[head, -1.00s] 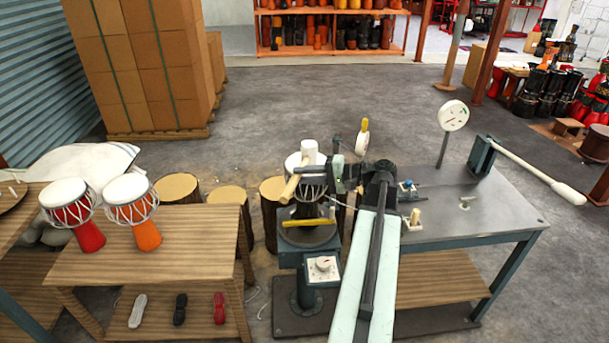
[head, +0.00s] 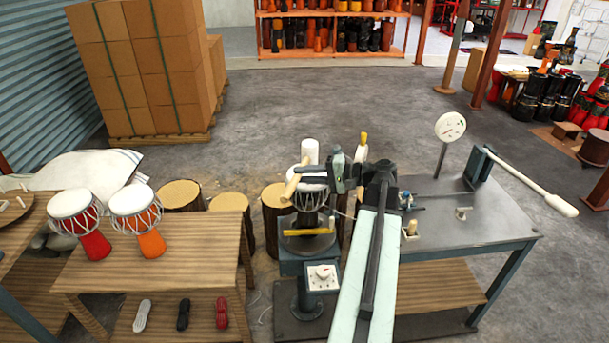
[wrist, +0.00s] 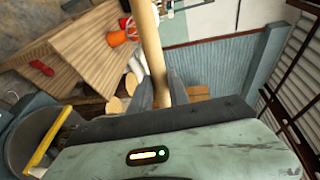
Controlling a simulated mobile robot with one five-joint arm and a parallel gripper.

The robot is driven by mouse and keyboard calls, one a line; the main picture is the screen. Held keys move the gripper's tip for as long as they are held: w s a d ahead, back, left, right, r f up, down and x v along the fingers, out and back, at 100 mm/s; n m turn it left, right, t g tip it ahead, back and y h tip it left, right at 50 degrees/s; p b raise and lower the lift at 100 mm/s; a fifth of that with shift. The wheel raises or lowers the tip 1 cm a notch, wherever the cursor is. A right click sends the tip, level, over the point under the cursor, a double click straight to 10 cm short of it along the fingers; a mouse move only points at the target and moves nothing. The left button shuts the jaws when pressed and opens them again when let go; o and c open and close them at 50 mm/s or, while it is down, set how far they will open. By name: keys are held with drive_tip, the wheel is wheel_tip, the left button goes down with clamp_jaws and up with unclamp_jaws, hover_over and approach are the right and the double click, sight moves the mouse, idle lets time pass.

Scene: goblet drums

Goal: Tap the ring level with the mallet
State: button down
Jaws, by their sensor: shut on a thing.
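My gripper (head: 326,170) is shut on the wooden handle of the mallet, and the handle (wrist: 152,45) shows between the fingers in the wrist view. The mallet's pale cylindrical head (head: 310,150) is up, with the tan handle slanting down to the left in the head view. A goblet drum (head: 309,198) stands on a round plate just below the mallet, partly hidden by the mallet and my arm. Its ring is too small and covered to judge if it is level. I cannot tell whether the mallet touches the drum.
A yellow bar (head: 307,232) crosses the front of the drum stand. A round dial (head: 450,127) and a long white-handled lever (head: 525,180) rise from the grey bench (head: 470,222) at right. Two drums (head: 80,222) (head: 140,218) stand on the wooden table (head: 190,250) at left.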

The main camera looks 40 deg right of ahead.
idle(0.3)
wheel_tip(320, 180, down, 9)
drive_tip(key=b, duration=0.9)
wheel_tip(320, 180, up, 9)
drive_tip(key=p, duration=0.9)
drive_tip(key=shift+r, duration=0.15)
wheel_tip(320, 180, up, 4)
drive_tip(key=p, duration=0.4)
